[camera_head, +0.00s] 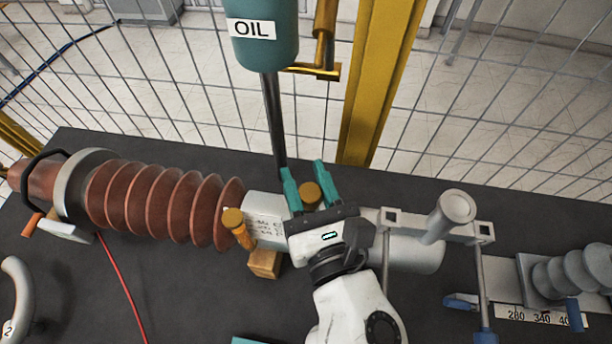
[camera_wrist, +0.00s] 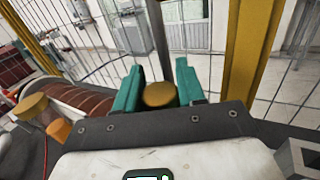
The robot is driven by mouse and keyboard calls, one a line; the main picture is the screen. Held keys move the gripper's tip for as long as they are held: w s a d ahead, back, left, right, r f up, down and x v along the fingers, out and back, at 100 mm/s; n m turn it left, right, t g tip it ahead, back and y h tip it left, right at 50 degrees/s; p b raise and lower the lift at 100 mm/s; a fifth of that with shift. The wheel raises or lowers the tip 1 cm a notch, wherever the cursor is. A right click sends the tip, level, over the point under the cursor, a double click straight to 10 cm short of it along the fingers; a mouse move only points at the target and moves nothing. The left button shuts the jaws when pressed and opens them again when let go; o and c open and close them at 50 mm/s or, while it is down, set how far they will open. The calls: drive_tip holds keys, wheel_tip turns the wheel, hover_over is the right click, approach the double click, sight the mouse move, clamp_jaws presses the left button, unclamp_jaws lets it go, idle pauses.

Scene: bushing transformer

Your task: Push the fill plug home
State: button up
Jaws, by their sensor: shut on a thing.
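The fill plug, a round brass-brown cap (camera_head: 311,194), shows between the teal fingers of my gripper (camera_head: 302,168) in the head view. It also shows in the wrist view (camera_wrist: 160,95), low between the two fingers. My gripper is shut on it, above the pale cylindrical housing (camera_head: 266,232) of the bushing. The plug's lower part and its seat are hidden by my gripper, so I cannot tell how deep it sits. A second brass-topped cap with an orange stem (camera_head: 233,219) stands just left, beside the housing.
The ribbed brown bushing (camera_head: 165,200) lies to the left. A teal OIL tank (camera_head: 264,38) with a grey pipe (camera_head: 273,115) hangs behind my gripper. A grey post (camera_head: 452,212) and frame stand right. The dark table (camera_head: 190,290) is mostly clear at front left.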

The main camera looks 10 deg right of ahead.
sight(305, 193)
drive_tip(key=shift+f+b, duration=0.9)
drive_tip(key=shift+f, duration=0.5)
drive_tip(key=shift+a+f, duration=0.1)
drive_tip(key=shift+f, duration=0.05)
drive_tip(key=shift+r+p, duration=1)
drive_tip(key=shift+p, duration=0.05)
drive_tip(key=shift+p, duration=0.7)
idle(1.0)
